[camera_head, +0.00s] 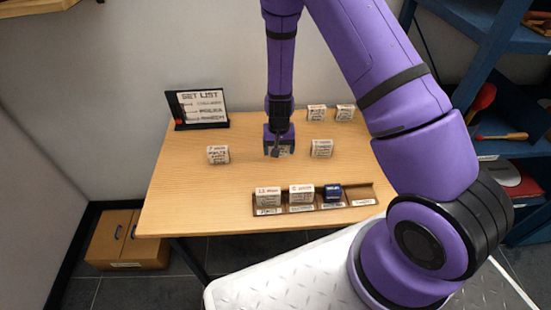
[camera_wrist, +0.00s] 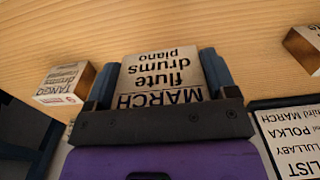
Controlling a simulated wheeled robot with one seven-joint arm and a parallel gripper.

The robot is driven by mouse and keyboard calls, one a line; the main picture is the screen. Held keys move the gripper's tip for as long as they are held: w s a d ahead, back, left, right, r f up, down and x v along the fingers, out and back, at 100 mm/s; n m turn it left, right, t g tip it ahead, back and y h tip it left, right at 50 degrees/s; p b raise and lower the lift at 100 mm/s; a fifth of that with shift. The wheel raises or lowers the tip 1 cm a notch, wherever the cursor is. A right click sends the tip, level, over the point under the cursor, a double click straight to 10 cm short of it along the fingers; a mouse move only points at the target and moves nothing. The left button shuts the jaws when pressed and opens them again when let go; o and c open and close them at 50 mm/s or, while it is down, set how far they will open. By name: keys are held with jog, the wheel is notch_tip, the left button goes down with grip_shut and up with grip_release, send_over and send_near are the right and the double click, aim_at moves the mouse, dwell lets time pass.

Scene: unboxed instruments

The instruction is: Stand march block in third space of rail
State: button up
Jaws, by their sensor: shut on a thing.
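The march block (camera_wrist: 160,82) is a pale block with MARCH, flute, drums and piano printed on it; the print is upside down in the wrist view. My gripper (camera_wrist: 160,85) is shut on it, one finger at each side. In the head view my gripper (camera_head: 279,148) is over the middle of the table, behind the rail, and partly hides the block (camera_head: 287,150). Whether the block touches the table is unclear. The rail (camera_head: 262,212) lies at the front edge.
The rail's rightmost space (camera_head: 363,195) is empty. A tango block (camera_wrist: 65,83) and another loose block (camera_head: 218,154) stand either side of my gripper. Two blocks (camera_head: 317,113) stand at the back. The set list board (camera_head: 203,108) stands back left, listing march third.

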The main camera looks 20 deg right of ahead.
aim_at(279, 164)
jog(key=shift+f, duration=2.45)
jog(key=shift+f, duration=0.1)
jog(key=o, duration=0.9)
jog(key=shift+c, duration=0.2)
